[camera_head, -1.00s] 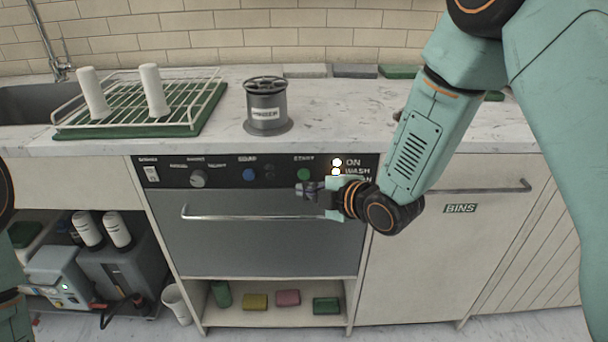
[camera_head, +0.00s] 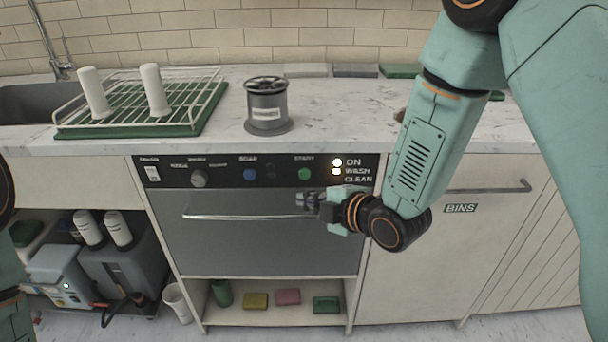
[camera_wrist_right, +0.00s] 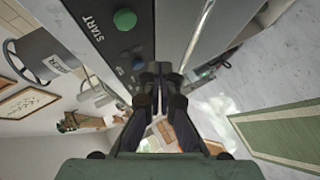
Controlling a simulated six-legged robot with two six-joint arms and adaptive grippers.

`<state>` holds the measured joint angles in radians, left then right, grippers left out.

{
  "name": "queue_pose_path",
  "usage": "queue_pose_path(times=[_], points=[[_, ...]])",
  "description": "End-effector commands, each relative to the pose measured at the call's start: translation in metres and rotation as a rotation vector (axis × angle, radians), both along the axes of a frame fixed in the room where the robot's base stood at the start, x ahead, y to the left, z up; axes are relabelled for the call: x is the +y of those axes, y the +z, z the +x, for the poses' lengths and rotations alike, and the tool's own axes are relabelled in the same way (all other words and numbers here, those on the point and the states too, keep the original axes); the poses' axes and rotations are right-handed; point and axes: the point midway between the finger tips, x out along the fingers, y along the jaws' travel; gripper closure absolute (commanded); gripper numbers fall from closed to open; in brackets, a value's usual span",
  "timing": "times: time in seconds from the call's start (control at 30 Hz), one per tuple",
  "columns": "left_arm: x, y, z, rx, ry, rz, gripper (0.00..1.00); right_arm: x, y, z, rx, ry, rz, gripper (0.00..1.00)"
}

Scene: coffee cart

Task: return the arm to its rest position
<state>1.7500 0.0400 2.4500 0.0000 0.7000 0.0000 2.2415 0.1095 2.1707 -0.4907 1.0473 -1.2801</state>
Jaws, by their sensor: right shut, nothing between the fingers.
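My right gripper (camera_head: 308,201) is shut and empty in front of the dishwasher door, just below the green START button (camera_head: 304,174). It also shows in the right wrist view (camera_wrist_right: 160,72) with its fingers together, and the START button (camera_wrist_right: 125,19) lies to its upper left there, apart from it. My right arm comes down from the upper right of the head view. Of my left arm only small teal and dark parts show at the left edge; its gripper is out of the picture.
The dishwasher (camera_head: 255,245) has a bar handle (camera_head: 245,217) close to the gripper; its ON and WASH lamps are lit. The BINS cabinet (camera_head: 440,270) is behind my right arm.

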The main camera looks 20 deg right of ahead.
Motion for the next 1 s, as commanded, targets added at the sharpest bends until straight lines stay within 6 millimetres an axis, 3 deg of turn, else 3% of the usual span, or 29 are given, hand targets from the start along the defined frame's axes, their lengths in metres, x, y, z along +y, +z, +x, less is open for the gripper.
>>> queue_pose_path(times=[0.13,0.27,0.37,0.43,0.57,0.7,0.9,1.0], points=[[0.0,0.0,0.0,0.0,0.0,0.0,0.42,0.0,-0.001,0.0,0.026,-0.024,0.045,1.0],[0.0,0.0,0.0,0.0,0.0,0.0,0.42,-0.007,-0.012,-0.006,0.147,-0.15,0.199,1.0],[0.0,0.0,0.0,0.0,0.0,0.0,0.42,-0.018,-0.031,-0.023,0.295,-0.317,0.353,1.0],[0.0,0.0,0.0,0.0,0.0,0.0,0.42,-0.025,-0.055,-0.043,0.416,-0.453,0.455,1.0],[0.0,0.0,0.0,0.0,0.0,0.0,0.42,-0.038,-0.109,-0.102,0.654,-0.756,0.613,1.0],[0.0,0.0,0.0,0.0,0.0,0.0,0.42,-0.051,-0.159,-0.179,0.858,-1.082,0.701,1.0],[0.0,0.0,0.0,0.0,0.0,0.0,0.42,-0.062,-0.203,-0.291,1.049,-1.42,0.657,1.0],[0.0,0.0,0.0,0.0,0.0,0.0,0.42,-0.064,-0.214,-0.331,1.109,-1.477,0.593,1.0]])
